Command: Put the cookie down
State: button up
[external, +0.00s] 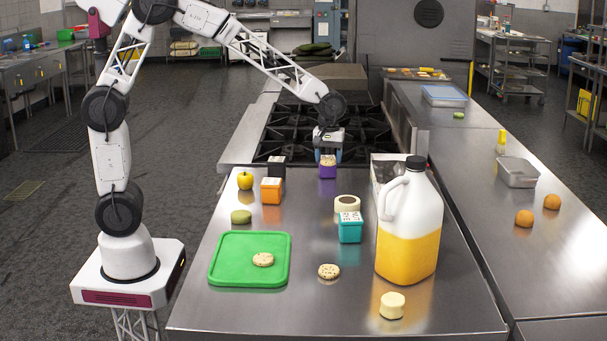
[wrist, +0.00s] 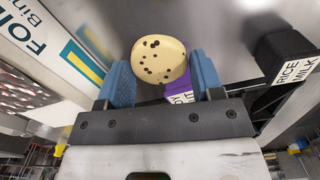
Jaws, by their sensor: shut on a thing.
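My gripper (external: 328,153) is over the far part of the steel counter, near the stove, pointing down. Its blue fingers, seen in the wrist view (wrist: 160,85), are shut on a pale round cookie with dark chips (wrist: 158,64). In the external view this cookie (external: 328,160) shows just above a purple box (external: 327,173); I cannot tell whether they touch. Two similar cookies are in the external view: one on the green tray (external: 225,272), this cookie (external: 263,259) lying flat, and another cookie (external: 329,271) on the bare counter.
An orange box (external: 271,191), black box (external: 277,167) and yellow apple (external: 245,181) are at left. The front counter has free room.

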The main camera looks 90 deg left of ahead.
jog(key=shift+d, duration=0.15)
dwell(0.3)
jog(key=shift+d, duration=0.55)
jog(key=s+d+m, duration=0.2)
jog(key=d+m, duration=0.1)
jog(key=d, duration=0.7)
jog(key=m, duration=1.3)
send_over(242, 250)
jog(key=shift+f, duration=0.25)
jog(key=shift+f, duration=2)
